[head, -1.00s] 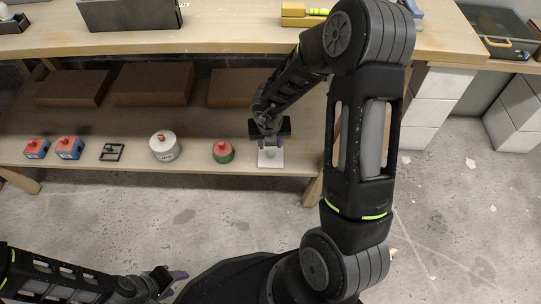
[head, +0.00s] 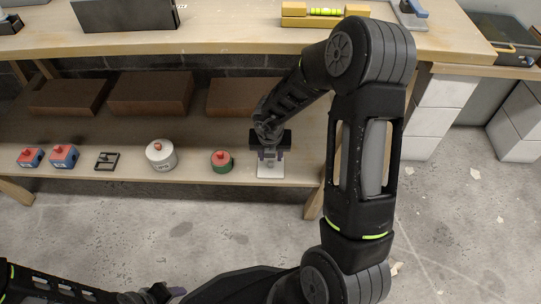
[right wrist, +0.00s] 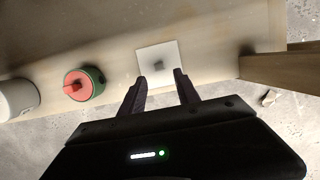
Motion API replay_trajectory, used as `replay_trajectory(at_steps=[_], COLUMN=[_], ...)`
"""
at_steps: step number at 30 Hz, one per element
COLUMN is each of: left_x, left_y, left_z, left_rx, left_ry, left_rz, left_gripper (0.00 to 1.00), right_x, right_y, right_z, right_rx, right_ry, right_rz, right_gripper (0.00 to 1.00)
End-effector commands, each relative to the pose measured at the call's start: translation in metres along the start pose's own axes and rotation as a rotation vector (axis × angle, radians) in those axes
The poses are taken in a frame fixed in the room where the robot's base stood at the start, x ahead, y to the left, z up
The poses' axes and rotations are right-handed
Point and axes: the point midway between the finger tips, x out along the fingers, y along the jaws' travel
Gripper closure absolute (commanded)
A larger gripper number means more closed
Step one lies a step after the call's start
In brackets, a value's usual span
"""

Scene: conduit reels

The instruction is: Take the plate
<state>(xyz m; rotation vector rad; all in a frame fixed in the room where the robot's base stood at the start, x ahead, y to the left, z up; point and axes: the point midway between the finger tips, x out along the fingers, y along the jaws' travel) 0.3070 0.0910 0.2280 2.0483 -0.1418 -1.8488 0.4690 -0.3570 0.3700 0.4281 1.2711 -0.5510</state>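The plate (head: 270,172) is a small white square with a grey knob in its middle. It lies on the lower shelf near its front edge, at the right end of the row. It also shows in the right wrist view (right wrist: 150,54), just beyond my fingertips. My right gripper (head: 270,156) is over the plate's back part in the head view. In the right wrist view its two fingers (right wrist: 160,84) are apart with nothing between them. My left gripper (head: 174,293) is at the bottom of the head view, far from the shelf; its opening is unclear.
A green and red round item (head: 222,161) stands left of the plate, with a white canister (head: 161,156) beyond it. A black frame (head: 106,161) and two blue and red blocks (head: 64,156) are farther left. A wooden table leg (right wrist: 290,72) is right of the plate.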

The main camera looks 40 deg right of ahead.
Motion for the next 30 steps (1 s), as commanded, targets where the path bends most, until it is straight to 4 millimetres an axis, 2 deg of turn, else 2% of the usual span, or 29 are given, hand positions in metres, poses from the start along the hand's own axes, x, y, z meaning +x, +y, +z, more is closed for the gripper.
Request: replay_trajectory(at_steps=[1,7,16,28,30], left_x=[0.013,0.038,0.041,0.041,0.041], left_y=[-0.004,-0.013,-0.014,-0.014,-0.014], left_z=[0.0,-0.003,-0.005,-0.005,-0.005], left_rx=[0.0,-0.003,-0.004,-0.004,-0.004], left_ry=[0.003,0.013,0.013,0.013,0.013], left_rz=[0.0,0.002,0.005,0.005,0.005], left_gripper=[0.51,0.51,0.51,0.51,0.51], right_x=[0.013,0.038,0.057,0.06,0.06], right_y=[0.0,0.0,0.0,0.0,0.0], right_z=[-0.002,-0.002,-0.001,0.0,0.0], right_rx=[0.001,0.002,0.0,0.0,0.0], right_ry=[0.0,0.0,0.001,0.0,0.0], right_rz=[0.0,0.0,-0.001,0.0,0.0], right_gripper=[0.62,0.62,0.62,0.62,0.68])
